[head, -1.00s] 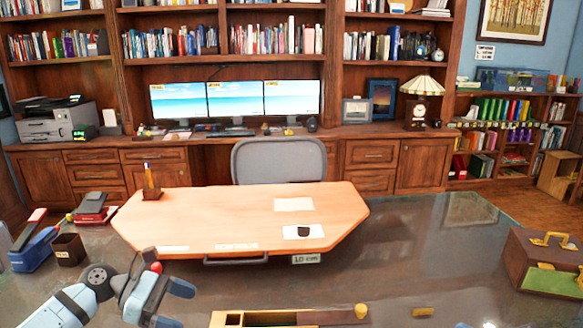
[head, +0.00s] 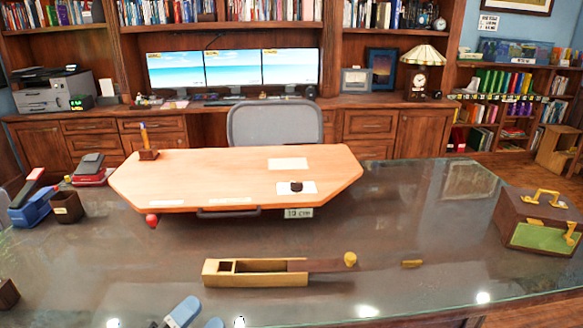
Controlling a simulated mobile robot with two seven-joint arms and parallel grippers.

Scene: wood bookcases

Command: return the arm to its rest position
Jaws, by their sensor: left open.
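My left gripper (head: 198,318) shows only at the bottom edge of the head view, left of centre. Its blue-grey fingertips are apart and nothing shows between them. The rest of my left arm is out of the frame. The fingertips are in front of a wooden box (head: 255,280) with a dark sliding part and a yellow knob, and appear apart from it. My right gripper is not in view.
The glass-topped desk (head: 400,230) carries a pale wooden board (head: 230,175), a red ball (head: 152,220) at its front edge, a brown case (head: 538,220) at right, and a stapler (head: 35,205) and a dark cup (head: 67,206) at left.

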